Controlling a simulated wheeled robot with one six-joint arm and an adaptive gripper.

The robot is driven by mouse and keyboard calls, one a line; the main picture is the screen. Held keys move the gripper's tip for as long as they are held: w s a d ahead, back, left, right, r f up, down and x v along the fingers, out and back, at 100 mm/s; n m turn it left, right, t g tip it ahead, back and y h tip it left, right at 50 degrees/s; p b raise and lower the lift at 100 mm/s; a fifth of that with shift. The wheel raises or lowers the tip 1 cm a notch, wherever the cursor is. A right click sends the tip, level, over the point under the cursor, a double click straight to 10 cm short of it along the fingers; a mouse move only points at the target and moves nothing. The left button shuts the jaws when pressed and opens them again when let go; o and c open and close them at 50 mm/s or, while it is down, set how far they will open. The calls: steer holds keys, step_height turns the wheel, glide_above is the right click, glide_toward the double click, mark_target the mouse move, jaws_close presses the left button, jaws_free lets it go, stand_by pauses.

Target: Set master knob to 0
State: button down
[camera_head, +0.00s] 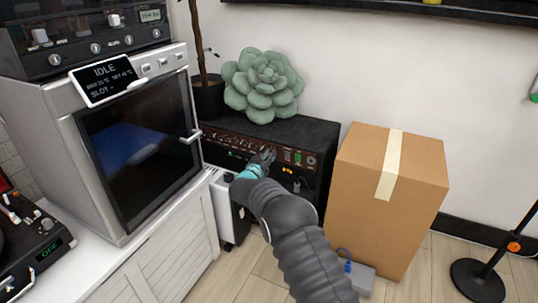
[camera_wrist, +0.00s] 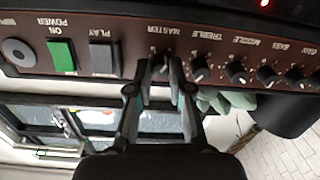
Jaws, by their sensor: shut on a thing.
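The amplifier (camera_head: 318,138) is a black box with a brown control panel, standing by the wall in the head view. In the wrist view its panel (camera_wrist: 110,28) appears upside down, with the MASTER label above the master knob (camera_wrist: 160,67). My gripper (camera_wrist: 161,74) has one finger on each side of that knob and is shut on it. The fingers hide much of the knob, and I cannot read its setting. In the head view my gripper (camera_head: 266,156) is at the front of the panel and hides that part of it.
Treble (camera_wrist: 198,70), middle (camera_wrist: 236,72) and other knobs sit close to the right in the wrist view. A cardboard box (camera_head: 385,205) stands right of the amplifier; an oven-like machine (camera_head: 140,140) stands left.

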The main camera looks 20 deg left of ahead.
stand_by(0.4)
steer(key=c, duration=1.3)
jaws_free()
steer(key=shift+f, duration=0.1)
steer(key=shift+c, duration=0.2)
steer(key=shift+s, duration=0.15)
steer(key=s, duration=1.1)
steer(key=shift+s+a, duration=0.35)
steer(key=shift+s, duration=0.05)
